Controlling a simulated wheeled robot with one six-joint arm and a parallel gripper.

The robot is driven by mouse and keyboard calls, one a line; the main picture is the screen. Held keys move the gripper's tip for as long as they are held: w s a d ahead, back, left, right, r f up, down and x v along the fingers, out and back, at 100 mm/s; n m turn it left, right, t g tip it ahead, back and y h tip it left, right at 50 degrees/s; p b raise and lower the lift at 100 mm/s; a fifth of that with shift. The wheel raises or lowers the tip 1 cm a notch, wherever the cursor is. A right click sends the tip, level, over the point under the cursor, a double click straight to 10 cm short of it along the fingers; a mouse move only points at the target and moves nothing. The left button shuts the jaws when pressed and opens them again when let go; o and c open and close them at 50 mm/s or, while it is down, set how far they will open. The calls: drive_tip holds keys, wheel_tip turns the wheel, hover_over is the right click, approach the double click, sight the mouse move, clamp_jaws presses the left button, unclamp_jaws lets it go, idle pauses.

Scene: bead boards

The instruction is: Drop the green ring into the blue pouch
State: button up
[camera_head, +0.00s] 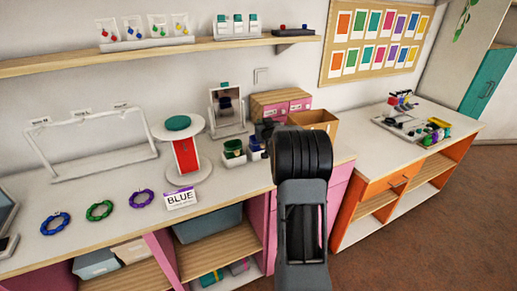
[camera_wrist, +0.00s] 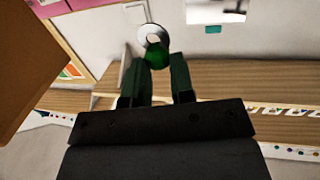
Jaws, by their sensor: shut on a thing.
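The green ring (camera_wrist: 157,57) shows in the wrist view between my gripper's fingertips, its lower part green and its upper part pale and shiny. My gripper (camera_wrist: 163,72) is shut on it. In the head view my arm hides the gripper and the ring. The blue pouch (camera_head: 256,143) appears to be the dark blue one in a white holder on the counter, just left of my arm. My arm partly covers that area. A green pouch (camera_head: 233,149) stands in a holder beside it on the left.
A card reading BLUE (camera_head: 180,200) stands near the counter's front edge. Blue (camera_head: 55,223), green (camera_head: 99,211) and purple (camera_head: 143,200) bead loops lie left of it. A round white stand (camera_head: 183,175) and an open cardboard box (camera_head: 315,120) are close to the pouches.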

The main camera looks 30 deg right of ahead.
drive_tip(key=o, duration=1)
drive_tip(key=shift+c, duration=0.2)
drive_tip(key=shift+s, duration=0.1)
drive_tip(key=b+v, duration=0.2)
drive_tip(key=v, duration=1.1)
drive_tip(key=shift+s+a+b, duration=0.2)
drive_tip(key=shift+s+b, duration=0.1)
drive_tip(key=shift+f, duration=0.1)
